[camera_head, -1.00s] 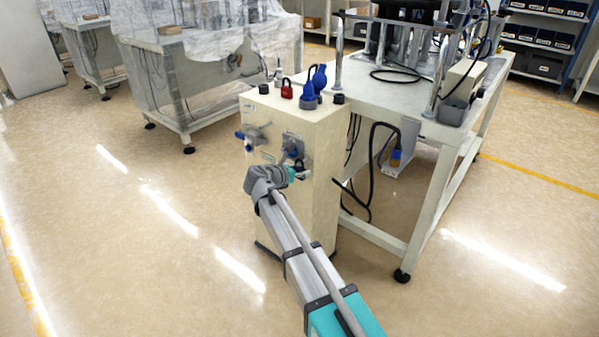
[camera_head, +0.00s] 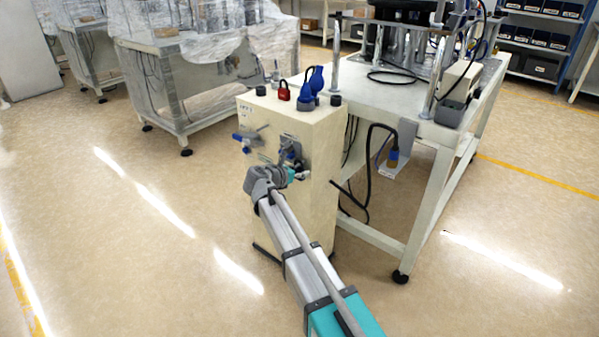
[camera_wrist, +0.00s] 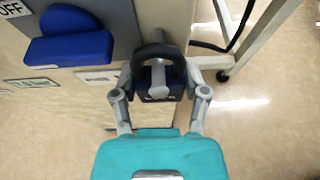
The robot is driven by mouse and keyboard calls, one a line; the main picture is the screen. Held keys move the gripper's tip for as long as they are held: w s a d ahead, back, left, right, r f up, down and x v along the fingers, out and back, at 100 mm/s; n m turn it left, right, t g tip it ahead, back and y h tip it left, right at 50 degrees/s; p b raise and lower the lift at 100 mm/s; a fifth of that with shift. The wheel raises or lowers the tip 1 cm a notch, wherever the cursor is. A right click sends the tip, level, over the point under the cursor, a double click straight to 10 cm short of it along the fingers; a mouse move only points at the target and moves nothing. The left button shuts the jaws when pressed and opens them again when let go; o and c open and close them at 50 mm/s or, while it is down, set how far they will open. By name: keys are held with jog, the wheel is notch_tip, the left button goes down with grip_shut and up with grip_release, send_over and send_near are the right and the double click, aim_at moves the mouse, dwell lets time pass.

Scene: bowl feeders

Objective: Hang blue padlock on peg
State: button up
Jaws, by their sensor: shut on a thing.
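A padlock with a dark blue body (camera_wrist: 158,97) and a black shackle (camera_wrist: 157,52) is between the fingers of my gripper (camera_wrist: 160,84), which is shut on it. In the wrist view a grey peg (camera_wrist: 158,74) shows through the shackle opening, and its rounded end overlaps the padlock body. I cannot tell whether the padlock's weight rests on the peg. In the head view my gripper (camera_head: 286,172) is at the front of a cream cabinet (camera_head: 318,190); the padlock is hard to make out there.
A blue handle (camera_wrist: 68,45) is left of the padlock on the cabinet front; it also shows in the head view (camera_head: 240,138). A red padlock (camera_head: 284,90) and blue plug-like parts (camera_head: 306,100) stand on top. A white table (camera_head: 400,100) adjoins at right. Floor at left is open.

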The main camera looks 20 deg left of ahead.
jog(key=shift+f+b, duration=0.3)
dwell(0.7)
jog(key=o, duration=1.4)
jog(key=shift+c, duration=0.2)
jog(key=shift+s, duration=0.1)
jog(key=shift+p+v, duration=1.2)
jog(key=shift+v, duration=2.15)
